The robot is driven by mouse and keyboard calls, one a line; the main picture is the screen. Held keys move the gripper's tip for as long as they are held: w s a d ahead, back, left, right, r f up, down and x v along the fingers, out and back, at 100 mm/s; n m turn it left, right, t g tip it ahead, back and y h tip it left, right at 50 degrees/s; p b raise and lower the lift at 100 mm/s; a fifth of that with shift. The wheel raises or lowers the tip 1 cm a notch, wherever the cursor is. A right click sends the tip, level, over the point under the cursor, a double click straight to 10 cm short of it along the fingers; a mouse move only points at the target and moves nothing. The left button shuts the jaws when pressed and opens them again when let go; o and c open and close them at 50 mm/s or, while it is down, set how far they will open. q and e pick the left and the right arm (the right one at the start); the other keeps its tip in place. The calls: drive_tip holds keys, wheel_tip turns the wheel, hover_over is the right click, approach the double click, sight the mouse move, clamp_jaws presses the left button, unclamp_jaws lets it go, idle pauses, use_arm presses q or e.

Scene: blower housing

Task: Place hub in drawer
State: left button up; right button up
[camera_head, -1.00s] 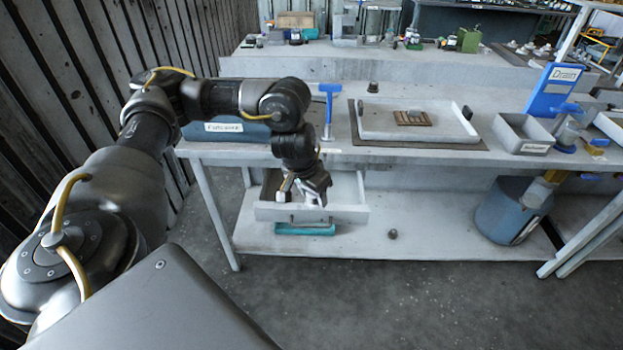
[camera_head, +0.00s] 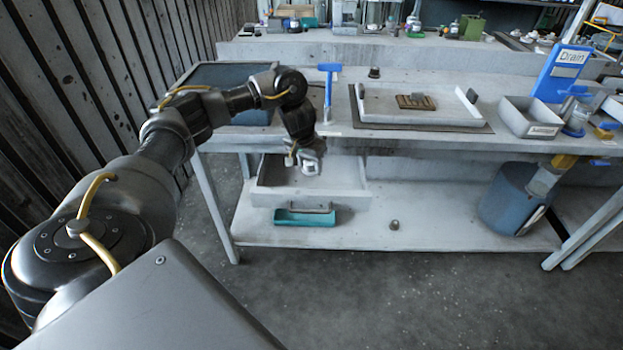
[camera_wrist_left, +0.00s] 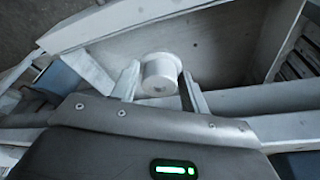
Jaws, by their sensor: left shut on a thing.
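My left gripper (camera_head: 308,164) is over the open drawer (camera_head: 345,192) under the bench. In the left wrist view the gripper (camera_wrist_left: 158,84) has its two fingers on either side of a white round hub (camera_wrist_left: 159,72) and is shut on it. The hub is above the drawer (camera_wrist_left: 225,45), whose inside and walls show behind it. In the head view the hub is small and hard to tell apart from the fingers. My right gripper is not in view.
A teal tray (camera_head: 306,218) lies below the drawer front on the lower shelf. A small dark part (camera_head: 394,225) stands on that shelf to the right. A blue bucket (camera_head: 505,200) is farther right. A white tray (camera_head: 380,112) and a blue T-shaped tool (camera_head: 328,88) are on the bench top.

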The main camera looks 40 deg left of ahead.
sight(311, 172)
use_arm(q)
drive_tip(key=shift+w+a+f, duration=0.15)
drive_tip(key=shift+w+f, duration=0.25)
drive_tip(key=shift+f, duration=0.15)
drive_tip(key=shift+w+a+f, duration=0.1)
drive_tip(key=shift+w+f, duration=0.1)
drive_tip(key=shift+w, duration=0.05)
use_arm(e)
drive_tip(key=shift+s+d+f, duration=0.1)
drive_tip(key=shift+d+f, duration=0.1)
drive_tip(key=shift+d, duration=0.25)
use_arm(q)
drive_tip(key=shift+s+x, duration=0.15)
drive_tip(key=shift+x, duration=0.75)
drive_tip(key=shift+s+x, duration=0.1)
drive_tip(key=shift+x, duration=0.8)
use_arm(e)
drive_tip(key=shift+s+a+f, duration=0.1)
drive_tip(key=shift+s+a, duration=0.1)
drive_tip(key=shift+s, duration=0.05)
use_arm(q)
drive_tip(key=shift+f, duration=0.15)
drive_tip(key=shift+f, duration=0.5)
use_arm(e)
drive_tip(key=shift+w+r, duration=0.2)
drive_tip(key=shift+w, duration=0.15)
